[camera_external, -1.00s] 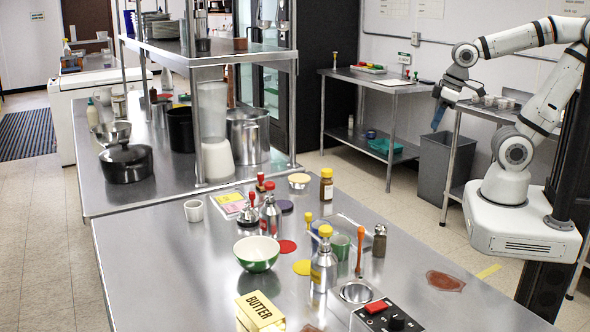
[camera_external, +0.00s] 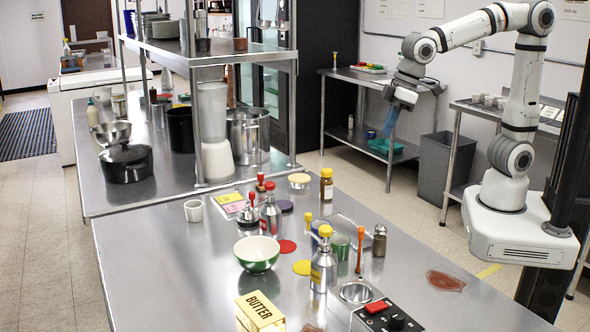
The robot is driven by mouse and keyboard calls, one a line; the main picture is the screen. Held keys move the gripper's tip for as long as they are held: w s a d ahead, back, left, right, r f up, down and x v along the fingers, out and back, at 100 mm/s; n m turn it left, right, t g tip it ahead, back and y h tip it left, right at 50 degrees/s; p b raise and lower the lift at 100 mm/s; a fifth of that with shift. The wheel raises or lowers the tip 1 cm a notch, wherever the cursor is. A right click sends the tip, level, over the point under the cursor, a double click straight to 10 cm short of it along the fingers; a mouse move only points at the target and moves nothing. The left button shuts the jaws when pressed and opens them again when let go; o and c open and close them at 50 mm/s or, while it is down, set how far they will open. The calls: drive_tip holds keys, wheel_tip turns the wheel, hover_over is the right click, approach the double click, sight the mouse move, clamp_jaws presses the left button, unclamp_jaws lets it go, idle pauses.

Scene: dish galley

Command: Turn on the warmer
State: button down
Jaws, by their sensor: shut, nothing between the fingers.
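The likely warmer control is a black box with a red rocker switch (camera_external: 377,306) and dark knobs at the front of the steel table. The box (camera_external: 368,322) is cut by the lower picture edge, and the switch's state cannot be told. My gripper (camera_external: 388,130) is in the air, pointing down, beyond the table's far right side and well away from the red switch. Its blue-tinted fingers look closed together and hold nothing.
Near the box stand a small metal bowl (camera_external: 356,292), a steel bottle with yellow cap (camera_external: 324,262), an orange-handled tool (camera_external: 360,248), a butter box (camera_external: 260,312) and a green bowl (camera_external: 257,253). A brown patch (camera_external: 445,281) lies right of them. The table's right part is mostly clear.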

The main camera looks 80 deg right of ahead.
drive_tip(key=w+a+f+n, duration=0.1)
drive_tip(key=w+a+f, duration=0.1)
drive_tip(key=a, duration=0.8)
drive_tip(key=n+y+b, duration=0.2)
drive_tip(key=n, duration=0.2)
hover_over(370, 307)
drive_tip(key=s+d, duration=0.4)
wheel_tip(370, 307, down, 7)
drive_tip(key=shift+w+a+r+g, duration=0.1)
drive_tip(key=shift+a+g, duration=0.1)
drive_tip(key=shift+g, duration=0.1)
drive_tip(key=x, duration=0.4)
drive_tip(key=p+x, duration=0.1)
drive_tip(key=x, duration=0.3)
drive_tip(key=p+x, duration=0.1)
drive_tip(key=x, duration=0.3)
drive_tip(key=shift+d+f, duration=0.35)
drive_tip(key=shift+f, duration=0.1)
drive_tip(key=shift+a+f+p, duration=0.1)
drive_tip(key=shift+f+p, duration=0.2)
drive_tip(key=shift+f, duration=0.4)
drive_tip(key=shift+h, duration=0.3)
